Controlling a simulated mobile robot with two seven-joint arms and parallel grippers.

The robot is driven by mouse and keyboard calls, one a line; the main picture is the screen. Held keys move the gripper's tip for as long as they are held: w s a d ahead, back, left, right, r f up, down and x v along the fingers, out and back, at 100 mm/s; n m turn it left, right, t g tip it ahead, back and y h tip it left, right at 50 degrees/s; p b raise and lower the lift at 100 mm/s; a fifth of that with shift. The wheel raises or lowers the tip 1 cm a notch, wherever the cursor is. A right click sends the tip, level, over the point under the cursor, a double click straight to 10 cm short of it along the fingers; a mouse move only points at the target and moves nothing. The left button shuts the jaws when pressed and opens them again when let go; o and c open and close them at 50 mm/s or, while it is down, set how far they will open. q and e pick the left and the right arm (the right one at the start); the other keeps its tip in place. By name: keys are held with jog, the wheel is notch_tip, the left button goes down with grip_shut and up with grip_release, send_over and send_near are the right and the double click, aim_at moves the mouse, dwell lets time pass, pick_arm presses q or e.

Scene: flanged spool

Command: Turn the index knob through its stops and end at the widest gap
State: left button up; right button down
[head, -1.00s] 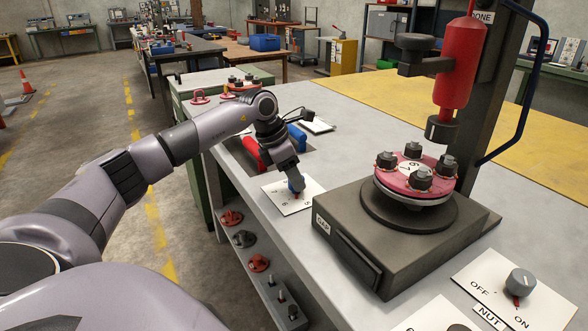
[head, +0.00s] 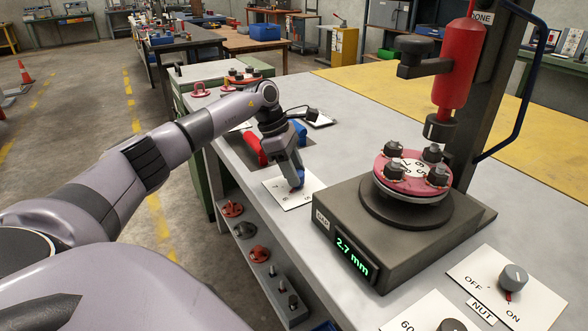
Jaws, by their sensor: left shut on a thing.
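My left gripper (head: 297,181) reaches down over a white dial plate (head: 276,184) and is shut on the index knob, which is mostly hidden by the fingers. Some dark figures show on the plate, too small to read surely. The flanged spool (head: 413,186) sits on a round dark base, with a pink-red upper flange, several dark nuts on top and a numbered white centre. The gap display (head: 356,256) on the front of the dark stand is lit green and reads 2.7 mm. My right gripper is not in view.
A red cylinder tool (head: 455,80) hangs over the spool from a dark column. The nut knob (head: 513,277), with OFF and ON marks, is at lower right, and another dial plate is partly cut off below. Red and blue handles (head: 256,151) lie in a recess behind the gripper.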

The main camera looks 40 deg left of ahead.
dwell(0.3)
pick_arm(q)
jog(key=o, duration=1.1)
jog(key=shift+c, duration=0.2)
jog(key=shift+r, duration=0.1)
jog(key=v, duration=0.7)
jog(key=shift+s, duration=0.1)
